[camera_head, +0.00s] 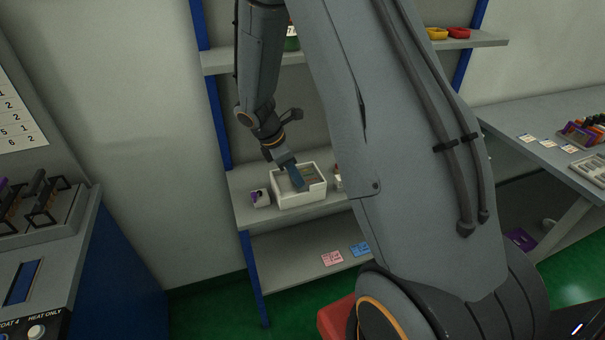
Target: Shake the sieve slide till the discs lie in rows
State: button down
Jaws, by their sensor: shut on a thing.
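A white open box (312,190) stands on the middle shelf. My gripper (293,178) reaches down into it from above, and a blue-grey piece shows at its end. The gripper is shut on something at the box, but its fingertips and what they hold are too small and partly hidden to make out. I cannot make out a sieve slide or discs, and whether any lie in rows does not show. My own arm covers much of the middle of the view.
Yellow (437,34) and red (458,33) items sit on the top shelf. A workbench (520,112) stands right, a machine (45,225) left.

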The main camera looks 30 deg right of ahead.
jog(key=shift+d, duration=0.15)
jog(key=c, duration=1.7)
grip_release()
jog(key=shift+d, duration=0.15)
jog(key=shift+o, duration=0.2)
jog(key=shift+w+a+r, duration=0.1)
jog(key=shift+a+r, duration=0.25)
jog(key=shift+r, duration=0.2)
jog(key=b+v, duration=0.2)
jog(key=v, duration=0.4)
jog(key=shift+r, duration=0.3)
jog(key=shift+a, duration=0.15)
